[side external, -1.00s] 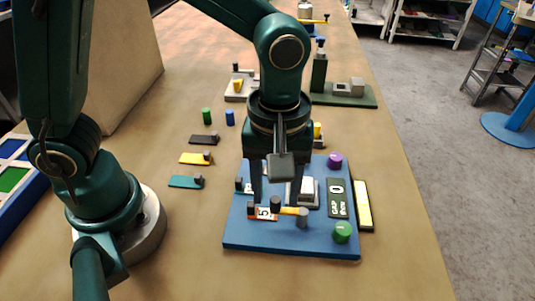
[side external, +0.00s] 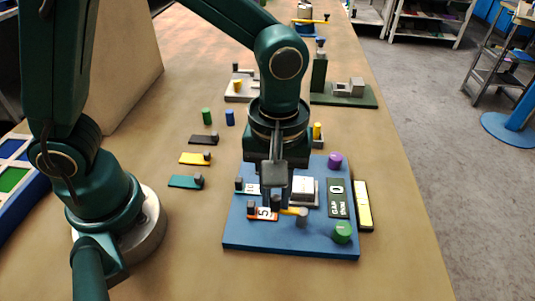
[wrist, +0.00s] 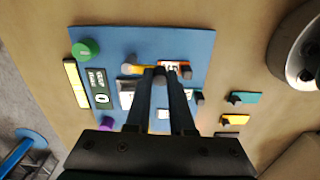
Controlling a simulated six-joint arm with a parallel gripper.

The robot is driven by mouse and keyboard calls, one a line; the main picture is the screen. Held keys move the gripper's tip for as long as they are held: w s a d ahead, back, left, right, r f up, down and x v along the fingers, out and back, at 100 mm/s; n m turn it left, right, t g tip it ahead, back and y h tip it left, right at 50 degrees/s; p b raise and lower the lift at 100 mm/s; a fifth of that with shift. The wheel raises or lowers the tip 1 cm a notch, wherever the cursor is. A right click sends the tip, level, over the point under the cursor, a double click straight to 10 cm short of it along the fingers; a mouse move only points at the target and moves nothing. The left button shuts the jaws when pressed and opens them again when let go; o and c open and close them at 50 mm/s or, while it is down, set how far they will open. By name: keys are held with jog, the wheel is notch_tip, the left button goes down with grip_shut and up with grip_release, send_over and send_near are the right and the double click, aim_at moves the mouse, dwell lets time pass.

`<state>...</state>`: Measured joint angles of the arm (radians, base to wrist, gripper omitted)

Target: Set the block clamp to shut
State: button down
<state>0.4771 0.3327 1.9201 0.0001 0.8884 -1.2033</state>
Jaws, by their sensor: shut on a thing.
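The block clamp is on a blue plate (side external: 285,245). It has a lever with a yellow arm (side external: 290,211), a grey pivot post (side external: 302,217) and a dark knob at the arm's left end. A white block in a grey holder (side external: 303,190) sits behind the lever. My gripper (side external: 276,205) points down and is shut on the lever's knob. In the wrist view the fingertips (wrist: 160,76) meet at the knob, partly hiding it, and the yellow arm (wrist: 140,68) runs left to the post. A dark sign (side external: 338,198) shows a 0; its smaller text is hard to read.
An orange-edged tag marked 5 (side external: 263,214) and another tag (side external: 250,189), each by a dark peg, lie left of the lever. A purple knob (side external: 334,160) and a green knob (side external: 342,232) stand on the plate's right. Coloured strips (side external: 186,181) lie left on the table.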

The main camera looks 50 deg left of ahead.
jog(key=m, duration=0.1)
jog(key=w+m, duration=0.1)
jog(key=m, duration=0.1)
jog(key=a+m, duration=0.1)
jog(key=shift+w+m, duration=0.35)
jog(key=shift+m, duration=0.05)
jog(key=m, duration=0.1)
jog(key=w+m, duration=0.1)
jog(key=m, duration=0.1)
jog(key=shift+w+a+m, duration=0.1)
jog(key=shift+w+m, duration=0.05)
jog(key=shift+m, duration=0.15)
jog(key=m, duration=0.1)
jog(key=w+m, duration=0.1)
jog(key=m, duration=0.2)
jog(key=shift+w+d+m, duration=0.2)
jog(key=shift+w+m, duration=0.1)
jog(key=shift+w, duration=0.1)
jog(key=shift+w+d+r+m, duration=0.15)
jog(key=shift+w+m, duration=0.1)
jog(key=shift+m, duration=0.5)
jog(key=shift+w+d+f+m, duration=0.1)
jog(key=shift+w+d+m, duration=0.1)
jog(key=shift+m, duration=0.5)
jog(key=shift+w+d+r+m, duration=0.15)
jog(key=shift+w+m, duration=0.1)
jog(key=shift+m, duration=0.5)
jog(key=shift+f, duration=0.1)
jog(key=c, duration=0.8)
grip_release()
